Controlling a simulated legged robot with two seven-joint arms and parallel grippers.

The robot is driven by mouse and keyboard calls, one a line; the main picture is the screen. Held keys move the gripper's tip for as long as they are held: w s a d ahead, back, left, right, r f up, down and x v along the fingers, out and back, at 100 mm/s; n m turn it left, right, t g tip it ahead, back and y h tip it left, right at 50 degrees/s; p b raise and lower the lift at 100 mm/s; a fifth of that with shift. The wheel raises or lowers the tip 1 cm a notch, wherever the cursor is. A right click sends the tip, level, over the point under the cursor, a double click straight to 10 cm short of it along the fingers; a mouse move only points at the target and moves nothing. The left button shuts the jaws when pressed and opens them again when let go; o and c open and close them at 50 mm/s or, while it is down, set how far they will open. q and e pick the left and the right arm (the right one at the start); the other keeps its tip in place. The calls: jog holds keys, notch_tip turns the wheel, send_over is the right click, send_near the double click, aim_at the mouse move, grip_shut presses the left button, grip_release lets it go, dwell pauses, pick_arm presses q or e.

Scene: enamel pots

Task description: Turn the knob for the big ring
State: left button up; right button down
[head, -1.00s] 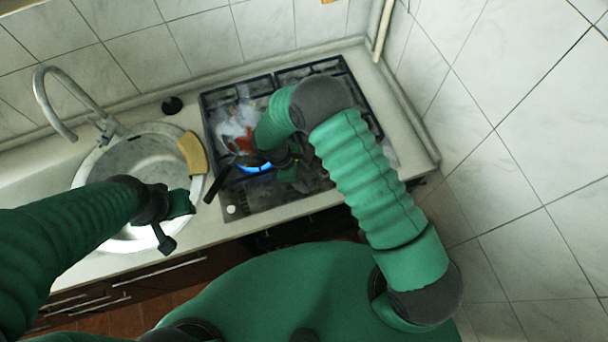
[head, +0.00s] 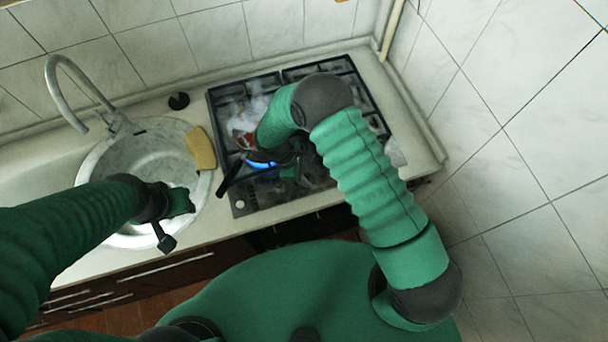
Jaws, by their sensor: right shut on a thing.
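The dark gas hob (head: 236,195) has its knob strip along the front edge. One knob (head: 240,203) shows at the strip's left end; my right arm hides much of the rest. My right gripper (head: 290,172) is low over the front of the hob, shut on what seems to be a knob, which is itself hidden. A blue flame (head: 262,162) burns just left of it, under a dark pan with a handle (head: 229,180) pointing to the front left. My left gripper (head: 178,218) hangs over the sink's right front; its jaw opening cannot be made out.
Pale smoke or steam (head: 247,108) rises behind the flame, by a reddish thing (head: 240,132). The round sink (head: 150,160) with its tap (head: 75,95) and a yellow sponge (head: 201,150) lies left of the hob. A tiled wall (head: 500,160) closes off the right.

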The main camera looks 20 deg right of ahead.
jog(key=shift+w+a, duration=0.1)
jog(key=shift+a, duration=0.1)
jog(key=shift+d, duration=0.25)
pick_arm(q)
jog(key=shift+d, duration=0.4)
jog(key=shift+a, duration=0.15)
pick_arm(e)
jog(key=shift+a, duration=0.2)
jog(key=c, duration=1.4)
grip_release()
jog(key=o, duration=0.4)
jog(key=shift+c, duration=0.2)
pick_arm(q)
jog(key=shift+w+a, duration=0.1)
pick_arm(e)
jog(key=shift+a, duration=0.1)
